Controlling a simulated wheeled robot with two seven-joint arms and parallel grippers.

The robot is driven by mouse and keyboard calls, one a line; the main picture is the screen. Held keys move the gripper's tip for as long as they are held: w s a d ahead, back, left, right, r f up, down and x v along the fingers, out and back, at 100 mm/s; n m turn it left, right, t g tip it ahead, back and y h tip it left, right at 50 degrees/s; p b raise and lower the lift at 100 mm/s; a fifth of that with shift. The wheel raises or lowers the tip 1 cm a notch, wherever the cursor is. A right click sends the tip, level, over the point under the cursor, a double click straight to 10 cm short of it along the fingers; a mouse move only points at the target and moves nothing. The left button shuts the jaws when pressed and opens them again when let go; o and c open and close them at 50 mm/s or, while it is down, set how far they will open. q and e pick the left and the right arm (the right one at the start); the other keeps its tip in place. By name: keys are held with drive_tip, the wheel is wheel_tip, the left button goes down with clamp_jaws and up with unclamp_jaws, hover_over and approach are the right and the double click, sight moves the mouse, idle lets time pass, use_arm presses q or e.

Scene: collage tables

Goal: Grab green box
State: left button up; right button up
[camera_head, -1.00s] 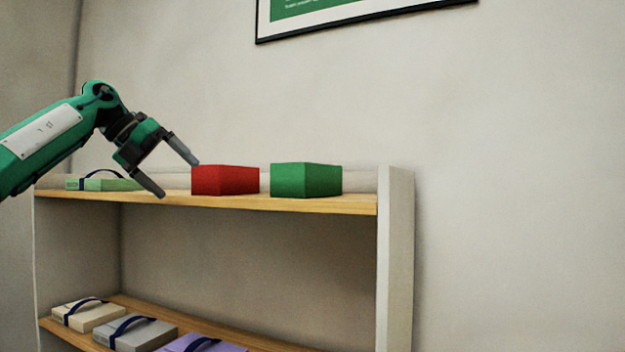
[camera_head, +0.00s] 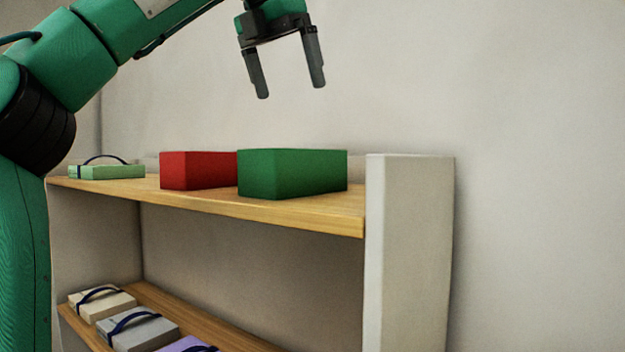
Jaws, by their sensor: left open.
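The green box (camera_head: 292,173) sits on the top shelf, at the right of the row. My left gripper (camera_head: 291,92) is open and empty, with its fingers pointing down. In the picture it is above the green box, with a clear gap between the fingertips and the box top. How its depth compares with the box I cannot tell. My right gripper does not show.
A red box (camera_head: 198,170) stands just left of the green box. A pale green strapped box (camera_head: 107,171) lies further left. The wooden top shelf (camera_head: 335,212) ends at a white side panel (camera_head: 410,240). Strapped boxes (camera_head: 138,330) lie on the lower shelf.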

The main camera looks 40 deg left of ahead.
sight(296, 151)
use_arm(q)
drive_tip(key=x, duration=0.3)
drive_tip(key=s+p+x, duration=0.1)
drive_tip(key=x, duration=0.3)
drive_tip(key=s+x, duration=0.1)
drive_tip(key=x, duration=0.2)
drive_tip(key=shift+x, duration=0.8)
drive_tip(key=shift+w+f+p, duration=0.15)
drive_tip(key=shift+f+p, duration=0.15)
drive_tip(key=shift+f, duration=0.15)
drive_tip(key=shift+c, duration=1.1)
drive_tip(key=c, duration=0.8)
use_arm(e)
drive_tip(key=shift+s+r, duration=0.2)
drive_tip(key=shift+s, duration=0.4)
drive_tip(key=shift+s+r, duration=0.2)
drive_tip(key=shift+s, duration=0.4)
